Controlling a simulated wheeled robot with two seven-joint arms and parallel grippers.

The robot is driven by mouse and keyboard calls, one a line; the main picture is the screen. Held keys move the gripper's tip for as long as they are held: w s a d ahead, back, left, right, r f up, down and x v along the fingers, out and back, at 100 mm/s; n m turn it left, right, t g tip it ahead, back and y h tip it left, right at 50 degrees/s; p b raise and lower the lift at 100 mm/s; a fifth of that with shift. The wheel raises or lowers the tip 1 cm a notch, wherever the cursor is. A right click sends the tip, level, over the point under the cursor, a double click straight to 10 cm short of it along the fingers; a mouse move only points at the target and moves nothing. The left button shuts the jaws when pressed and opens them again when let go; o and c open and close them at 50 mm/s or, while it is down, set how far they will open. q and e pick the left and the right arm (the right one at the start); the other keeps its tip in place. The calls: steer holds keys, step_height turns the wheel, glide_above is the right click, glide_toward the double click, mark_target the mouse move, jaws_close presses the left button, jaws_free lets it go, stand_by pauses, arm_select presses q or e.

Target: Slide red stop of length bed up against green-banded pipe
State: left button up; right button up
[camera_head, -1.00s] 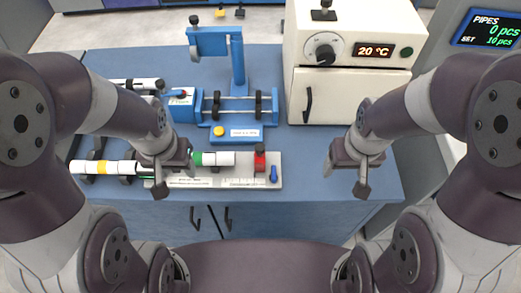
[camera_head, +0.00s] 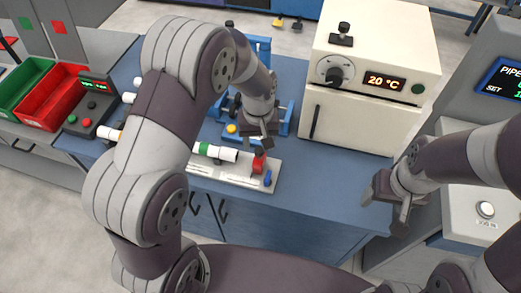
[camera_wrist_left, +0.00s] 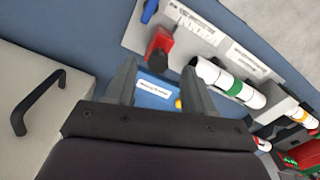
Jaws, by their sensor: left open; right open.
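The green-banded pipe (camera_head: 215,152) is white and lies on the pale length bed (camera_head: 228,175) at the table's front edge. The red stop (camera_head: 258,165) stands at the right part of the bed, with a gap between it and the pipe's right end. In the left wrist view the red stop (camera_wrist_left: 160,44) and the green-banded pipe (camera_wrist_left: 225,82) lie beyond the fingers. My left gripper (camera_head: 263,139) is open and empty, just above and behind the stop. My right gripper (camera_head: 385,212) is open and empty near the table's right front.
A blue lever (camera_head: 268,179) sits right of the stop. A blue fixture (camera_head: 283,118) stands behind the bed. A cream oven (camera_head: 362,125) reading 20 °C stands at the right back. A yellow-banded pipe (camera_head: 108,133) and a red bin (camera_head: 62,95) are at the left.

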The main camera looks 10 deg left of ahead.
mark_target(259, 151)
arm_select(q)
step_height(259, 151, down, 4)
steer(key=shift+d+f, duration=0.1)
steer(key=shift+f, duration=0.4)
steer(key=shift+c, duration=0.3)
jaws_close()
